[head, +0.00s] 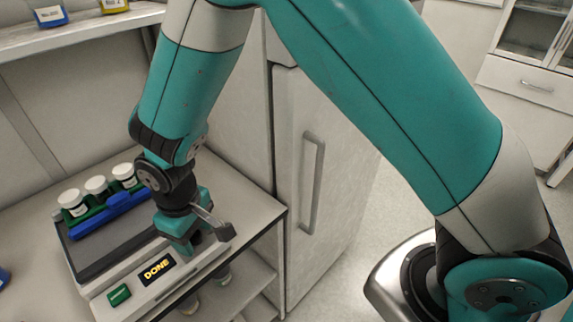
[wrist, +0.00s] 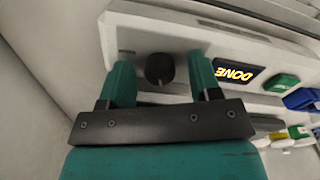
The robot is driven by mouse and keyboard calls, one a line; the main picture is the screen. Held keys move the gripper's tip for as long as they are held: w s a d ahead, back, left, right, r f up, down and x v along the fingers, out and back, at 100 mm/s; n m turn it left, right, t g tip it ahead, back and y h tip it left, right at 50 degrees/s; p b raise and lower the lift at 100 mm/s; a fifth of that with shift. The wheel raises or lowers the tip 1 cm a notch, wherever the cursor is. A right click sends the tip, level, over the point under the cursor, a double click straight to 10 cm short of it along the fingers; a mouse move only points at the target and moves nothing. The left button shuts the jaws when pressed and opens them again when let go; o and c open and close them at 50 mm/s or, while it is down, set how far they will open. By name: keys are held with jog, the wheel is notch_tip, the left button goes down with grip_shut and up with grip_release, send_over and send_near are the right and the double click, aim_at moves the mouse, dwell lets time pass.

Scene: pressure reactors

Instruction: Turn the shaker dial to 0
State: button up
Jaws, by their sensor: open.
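The shaker (head: 88,284) stands on the bench at the lower left of the head view, its display (head: 157,269) reading "DONE". The shaker's dial (wrist: 159,68) is a dark round knob on the front panel in the wrist view. My gripper (head: 200,243) is at the right end of the shaker's front in the head view and hides the dial there. In the wrist view my gripper (wrist: 160,66) is open, with one finger on each side of the dial and gaps between them. The dial's pointer and scale are too small to read.
A green button (head: 119,295) is left of the display. A rack (head: 100,217) with white-capped bottles sits on the shaker. A shelf (head: 80,37) with small containers is above. A tall cabinet (head: 318,190) stands right of the bench, with open floor beyond.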

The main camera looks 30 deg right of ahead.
jog(key=m, duration=0.4)
jog(key=m+b, duration=0.1)
jog(key=m, duration=0.3)
jog(key=shift+m, duration=0.3)
notch_tip(320, 180, up, 18)
jog(key=f+b, duration=0.1)
jog(key=s+d+r+n+y+p, duration=0.2)
jog(key=s+d+r+n, duration=0.1)
jog(key=s, duration=0.5)
jog(key=s+d+r+n+y+p, duration=0.2)
jog(key=s+d+n, duration=0.3)
jog(key=s+d, duration=0.3)
jog(key=shift+v, duration=0.75)
jog(key=shift+w+a, duration=0.1)
jog(key=shift+w, duration=0.05)
